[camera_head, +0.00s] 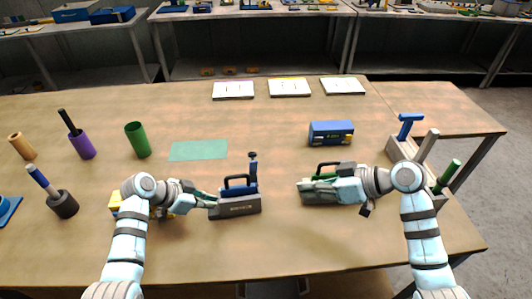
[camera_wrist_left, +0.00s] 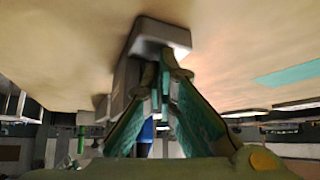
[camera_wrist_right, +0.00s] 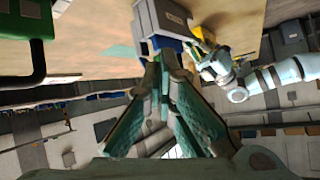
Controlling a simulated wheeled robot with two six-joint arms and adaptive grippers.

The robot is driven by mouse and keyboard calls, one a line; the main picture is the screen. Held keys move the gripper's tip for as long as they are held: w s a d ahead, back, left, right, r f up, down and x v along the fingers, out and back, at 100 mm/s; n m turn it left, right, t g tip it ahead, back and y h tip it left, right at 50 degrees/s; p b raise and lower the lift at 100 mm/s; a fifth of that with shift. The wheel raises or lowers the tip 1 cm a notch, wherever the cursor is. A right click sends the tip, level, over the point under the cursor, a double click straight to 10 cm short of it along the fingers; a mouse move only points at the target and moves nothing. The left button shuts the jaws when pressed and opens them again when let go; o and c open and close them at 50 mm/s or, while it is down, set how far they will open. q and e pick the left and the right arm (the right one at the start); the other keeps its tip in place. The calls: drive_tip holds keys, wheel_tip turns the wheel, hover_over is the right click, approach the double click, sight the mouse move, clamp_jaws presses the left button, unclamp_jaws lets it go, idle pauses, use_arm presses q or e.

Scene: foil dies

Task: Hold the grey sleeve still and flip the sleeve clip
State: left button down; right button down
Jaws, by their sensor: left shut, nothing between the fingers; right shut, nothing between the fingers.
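A grey-green block (camera_head: 318,196) with a dark handle stands by my right gripper. A blue block (camera_head: 331,133) is behind it. Purple (camera_head: 83,145) and green tubes (camera_head: 138,140) stand at left. A green mat (camera_head: 198,150) and white cards (camera_head: 289,87) lie behind. The front centre is clear.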

sight(253, 163)
use_arm(q)
drive_tip(key=shift+s+d, duration=0.1)
drive_tip(key=shift+s, duration=0.05)
drive_tip(key=shift+f, duration=0.1)
use_arm(e)
wheel_tip(253, 163, up, 8)
drive_tip(key=s+a+r+n+t+y, duration=0.1)
drive_tip(key=a+n+t+y, duration=0.15)
drive_tip(key=n, duration=1.35)
drive_tip(key=w+d+f+x, duration=0.1)
drive_tip(key=w+x, duration=0.1)
drive_tip(key=x, duration=1)
drive_tip(key=shift+w+n, duration=0.2)
drive_tip(key=shift+n, duration=0.1)
